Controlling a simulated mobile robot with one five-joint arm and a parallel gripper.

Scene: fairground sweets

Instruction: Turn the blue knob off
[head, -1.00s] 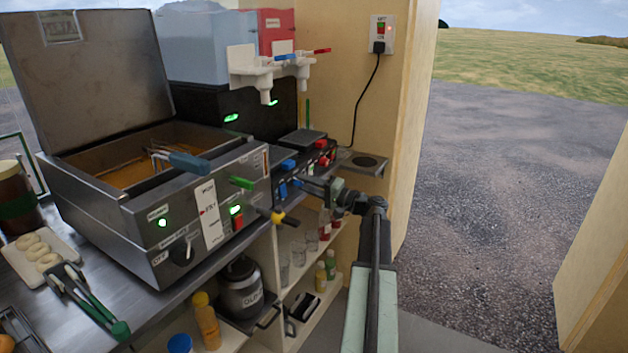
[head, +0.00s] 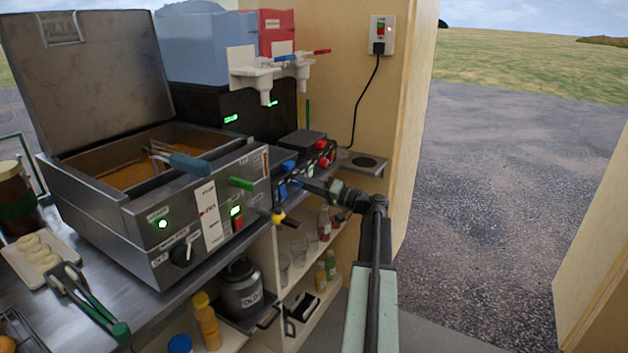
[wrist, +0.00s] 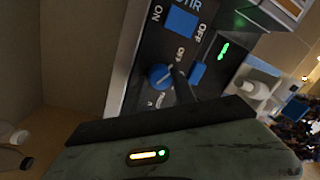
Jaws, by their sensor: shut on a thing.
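The blue knob (wrist: 160,76) is on a dark control panel in the wrist view, with a light pointer line on its face. An "OFF" label is close beside it, on the side of the blue switch. In the head view the blue knob (head: 283,190) is on the front of the dark machine. My gripper (head: 303,184) is at this panel, and its dark finger (wrist: 183,88) lies against the knob in the wrist view. It is shut on the knob. The finger hides part of the knob and its lettering.
A blue switch (wrist: 181,22) marked ON and OFF is above the knob in the wrist view. Red controls (head: 322,153) are further along the panel. The steel fryer (head: 150,215) stands to the left, and a yellow-tipped handle (head: 278,217) sticks out near my gripper.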

